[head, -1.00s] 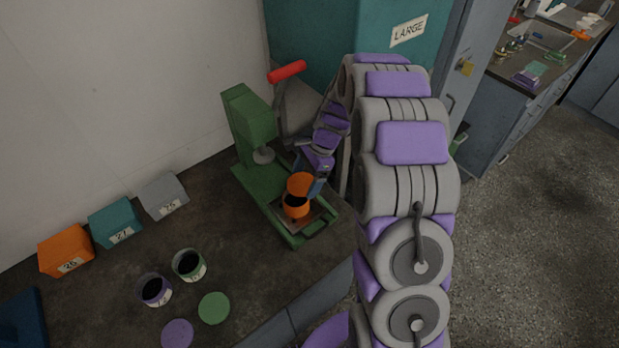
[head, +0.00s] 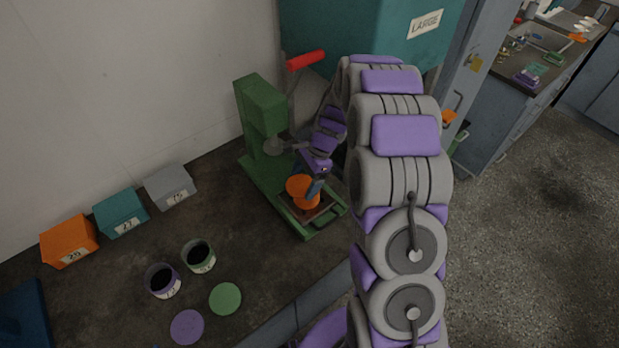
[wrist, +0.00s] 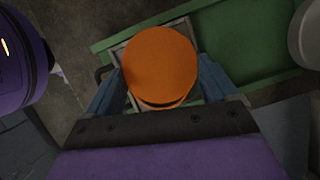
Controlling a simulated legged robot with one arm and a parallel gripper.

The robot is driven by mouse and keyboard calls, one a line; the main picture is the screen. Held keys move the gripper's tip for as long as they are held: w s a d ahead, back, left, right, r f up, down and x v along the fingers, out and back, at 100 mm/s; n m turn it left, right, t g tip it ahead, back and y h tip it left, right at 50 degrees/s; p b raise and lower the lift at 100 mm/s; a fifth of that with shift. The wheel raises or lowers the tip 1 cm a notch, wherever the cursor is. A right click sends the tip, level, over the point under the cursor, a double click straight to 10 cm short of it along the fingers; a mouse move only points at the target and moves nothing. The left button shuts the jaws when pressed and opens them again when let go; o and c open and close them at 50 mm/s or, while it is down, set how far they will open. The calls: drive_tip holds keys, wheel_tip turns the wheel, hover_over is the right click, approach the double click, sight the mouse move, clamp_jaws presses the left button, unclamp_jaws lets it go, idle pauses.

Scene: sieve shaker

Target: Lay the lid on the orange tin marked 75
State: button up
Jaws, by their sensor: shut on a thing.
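The round orange lid (head: 299,185) is held between my gripper's fingers, and it fills the middle of the wrist view (wrist: 160,62). My gripper (wrist: 160,84) is shut on it, with one blue-grey finger at each side. The orange tin (head: 308,203) stands on the plate of the green press, under the lid. The lid hides the tin's opening, and its marking is not visible. In the head view the lid looks slightly tilted and off toward the upper left. I cannot tell whether the lid touches the rim.
Two open tins (head: 163,281) (head: 199,256), a purple lid (head: 187,327) and a green lid (head: 225,299) lie at lower left. Orange, teal and grey boxes line the wall.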

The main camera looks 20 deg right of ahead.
drive_tip(key=shift+d+r+p, duration=0.1)
drive_tip(key=shift+d+p, duration=0.4)
drive_tip(key=shift+d, duration=2.3)
drive_tip(key=shift+a, duration=1.3)
drive_tip(key=shift+d, duration=0.85)
drive_tip(key=shift+a+f+p, duration=0.2)
drive_tip(key=shift+a, duration=0.3)
drive_tip(key=shift+a+f+p, duration=0.15)
drive_tip(key=shift+a, duration=0.35)
drive_tip(key=shift+s+d, duration=0.1)
drive_tip(key=shift+d, duration=0.15)
drive_tip(key=shift+a, duration=0.15)
